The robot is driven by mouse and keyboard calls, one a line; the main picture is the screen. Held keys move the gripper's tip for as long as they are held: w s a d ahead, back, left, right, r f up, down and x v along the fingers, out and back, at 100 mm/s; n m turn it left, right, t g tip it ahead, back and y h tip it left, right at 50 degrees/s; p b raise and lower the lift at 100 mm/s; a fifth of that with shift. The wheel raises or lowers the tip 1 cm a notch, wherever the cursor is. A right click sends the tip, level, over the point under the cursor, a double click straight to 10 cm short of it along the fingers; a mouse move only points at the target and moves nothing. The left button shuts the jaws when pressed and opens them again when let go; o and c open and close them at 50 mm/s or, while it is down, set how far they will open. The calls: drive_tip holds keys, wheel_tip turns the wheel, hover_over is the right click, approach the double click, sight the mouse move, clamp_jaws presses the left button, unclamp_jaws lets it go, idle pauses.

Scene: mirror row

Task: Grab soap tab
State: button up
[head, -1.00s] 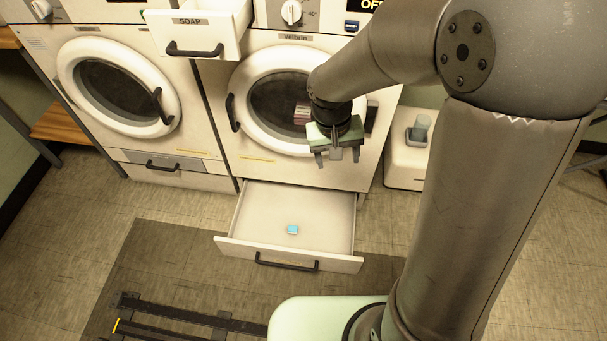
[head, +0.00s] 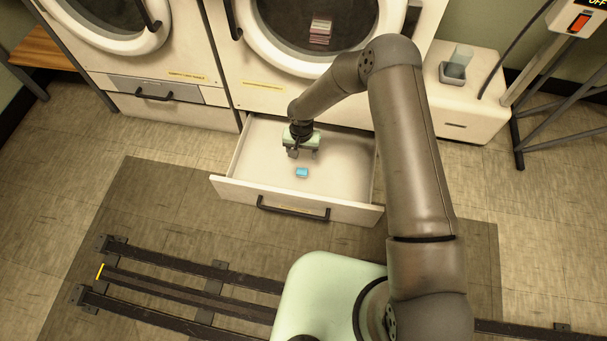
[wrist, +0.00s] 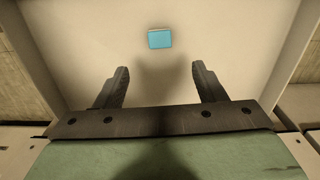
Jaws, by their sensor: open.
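The soap tab (head: 302,172) is a small blue block lying on the floor of the open drawer (head: 250,165), near its front middle. In the wrist view the soap tab (wrist: 159,38) shows at the top centre, beyond the fingertips and roughly in line with the gap between them. My gripper (head: 301,154) points down into the drawer, behind the soap tab. In the wrist view my gripper (wrist: 160,76) has its two dark fingers spread, with nothing between them. The gripper and the tab are apart.
The drawer's front panel with its dark handle (head: 292,208) faces me. A washer door (head: 310,25) is above the drawer. A white cabinet (head: 462,100) with a small grey holder stands to the right. Floor rails (head: 190,290) lie at the lower left.

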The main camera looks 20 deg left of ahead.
sight(302, 171)
wheel_tip(302, 171, down, 13)
drive_tip(key=b, duration=0.5)
drive_tip(key=shift+w+r, duration=0.1)
drive_tip(key=shift+r, duration=0.05)
drive_tip(key=shift+c, duration=0.3)
drive_tip(key=c, duration=1)
